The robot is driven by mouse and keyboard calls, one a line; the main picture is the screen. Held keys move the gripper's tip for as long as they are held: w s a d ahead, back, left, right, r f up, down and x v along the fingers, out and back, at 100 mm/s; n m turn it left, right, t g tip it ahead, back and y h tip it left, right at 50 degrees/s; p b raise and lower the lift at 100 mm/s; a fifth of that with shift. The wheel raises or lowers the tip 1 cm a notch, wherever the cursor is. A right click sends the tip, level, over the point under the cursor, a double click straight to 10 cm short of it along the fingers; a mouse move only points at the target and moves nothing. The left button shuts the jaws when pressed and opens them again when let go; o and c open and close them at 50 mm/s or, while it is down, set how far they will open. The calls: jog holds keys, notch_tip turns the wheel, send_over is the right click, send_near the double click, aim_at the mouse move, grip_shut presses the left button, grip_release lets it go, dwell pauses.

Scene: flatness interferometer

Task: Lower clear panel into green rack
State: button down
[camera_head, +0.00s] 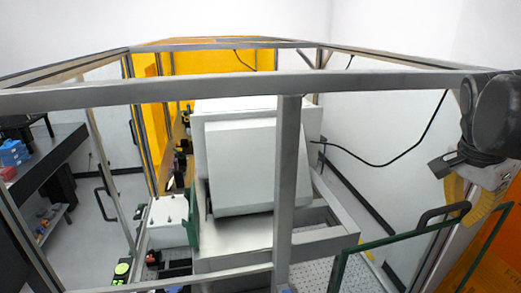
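A clear panel (398,238) with dark green edges and a black bar handle is at the lower right. Its lower part runs out of the picture. My gripper (470,208), with yellow fingers, is at the right end of the handle and seems shut around it, holding the panel upright and slightly tilted in view. The exact finger contact is partly hidden. I cannot clearly make out the green rack; a dark green upright piece (192,215) stands beside the white box, but I cannot tell if it belongs to the rack.
A grey metal frame (240,87) crosses the view, with a vertical post (287,170) in the middle. A large white box (240,165) sits on a grey base inside it. A black cable (405,155) hangs at the right. A dark bench (45,150) stands at the left.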

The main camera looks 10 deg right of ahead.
jog(key=w+b, duration=0.1)
jog(key=w, duration=0.5)
jog(key=shift+w+a+f, duration=0.25)
jog(key=shift+f, duration=0.05)
dwell(0.8)
dwell(0.5)
jog(key=shift+w+a+f, duration=0.1)
jog(key=shift+w+f, duration=0.1)
jog(key=shift+w, duration=0.35)
dwell(0.5)
jog(key=shift+w+a+f, duration=0.2)
jog(key=shift+w, duration=0.55)
jog(key=shift+f+b, duration=0.15)
jog(key=shift+b, duration=0.15)
dwell(0.6)
